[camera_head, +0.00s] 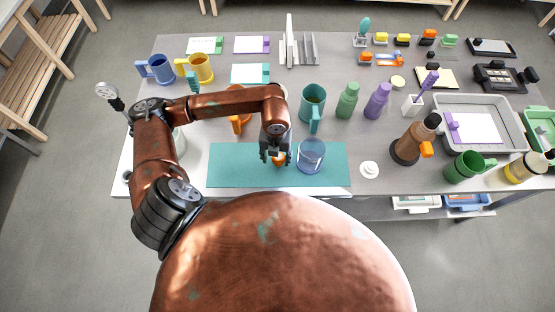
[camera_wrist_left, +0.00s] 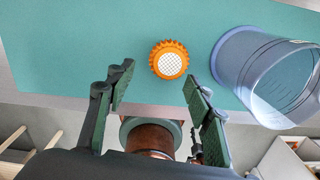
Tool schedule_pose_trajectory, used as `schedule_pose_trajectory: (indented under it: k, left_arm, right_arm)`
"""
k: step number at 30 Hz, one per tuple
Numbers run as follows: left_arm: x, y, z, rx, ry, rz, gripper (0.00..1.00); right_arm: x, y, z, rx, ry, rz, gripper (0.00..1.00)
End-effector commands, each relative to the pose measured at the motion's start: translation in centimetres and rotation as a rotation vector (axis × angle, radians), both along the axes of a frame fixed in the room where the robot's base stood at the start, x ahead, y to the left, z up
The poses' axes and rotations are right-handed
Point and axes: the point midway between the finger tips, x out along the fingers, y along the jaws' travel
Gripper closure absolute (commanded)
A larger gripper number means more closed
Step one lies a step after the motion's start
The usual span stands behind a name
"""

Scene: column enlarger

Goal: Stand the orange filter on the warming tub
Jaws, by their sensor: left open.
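The orange filter (camera_head: 281,160) is small and round and rests on the teal mat (camera_head: 232,172) at the table's front. In the left wrist view the filter (camera_wrist_left: 169,60) shows a ribbed orange rim and a white mesh face. A clear bluish tub (camera_head: 311,157), seemingly the warming tub, stands on the mat just right of the filter. This tub (camera_wrist_left: 265,75) is also at the right in the left wrist view. My left gripper (camera_head: 274,157) is open and empty at the filter. In the left wrist view the filter lies beyond the open fingertips (camera_wrist_left: 156,88), not between them.
A teal mug (camera_head: 312,105) stands behind the tub, with green and purple bottles to its right. An orange mug (camera_head: 237,123) is partly hidden by my left arm. A white disc (camera_head: 369,170) lies right of the mat. The mat's left part and right end are clear.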

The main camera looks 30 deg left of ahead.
Motion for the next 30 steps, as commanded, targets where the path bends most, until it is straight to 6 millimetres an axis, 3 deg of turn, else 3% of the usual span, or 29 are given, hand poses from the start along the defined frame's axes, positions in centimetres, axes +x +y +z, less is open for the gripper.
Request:
schedule_pose_trajectory:
  k: [5, 13, 22, 30]
  left_arm:
    - [0.7, 0.0, -2.5, 0.000, 0.005, 0.001, 0.52]
    - [0.6, 0.1, -3.0, -0.001, 0.004, 0.001, 0.52]
    - [0.6, 0.0, -3.0, -0.001, 0.004, 0.000, 0.71]
    - [0.6, 0.1, -3.0, -0.001, 0.004, 0.001, 0.89]
  right_arm:
    - [-1.0, -0.4, 0.5, -0.004, 0.010, -0.002, 0.60]
    - [4.3, -0.3, 0.8, -0.002, -0.053, 0.013, 0.60]
    - [0.8, -0.3, 0.5, -0.003, -0.009, 0.003, 0.60]
    - [0.6, 0.1, 0.5, 0.001, -0.008, 0.001, 0.60]
